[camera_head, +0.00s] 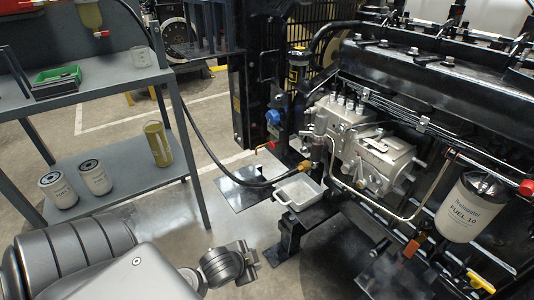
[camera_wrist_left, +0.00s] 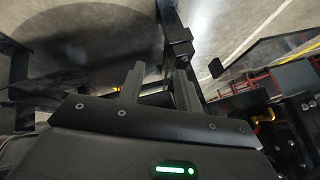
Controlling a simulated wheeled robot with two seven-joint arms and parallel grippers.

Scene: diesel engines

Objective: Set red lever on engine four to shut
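A small red lever (camera_head: 268,146) sits on a fitting at the left side of the engine (camera_head: 370,150) in the head view, above the black hose. I cannot read an engine number, and the lever's set position is too small to tell. My left arm comes in from the lower left, its end (camera_head: 243,260) low over the floor, below and apart from the lever. In the left wrist view my left gripper (camera_wrist_left: 158,72) has its two fingers apart, with nothing clearly held. A small orange-red spot (camera_wrist_left: 117,88) shows beside the left finger; I cannot tell what it is. My right gripper is not in view.
A grey shelf (camera_head: 115,165) with filters stands at the left. A white tray (camera_head: 298,190) sits under the engine's left end. A black hose (camera_head: 200,130) runs from the shelf to the engine. A white fuel filter (camera_head: 465,212) hangs at the right. Floor between is free.

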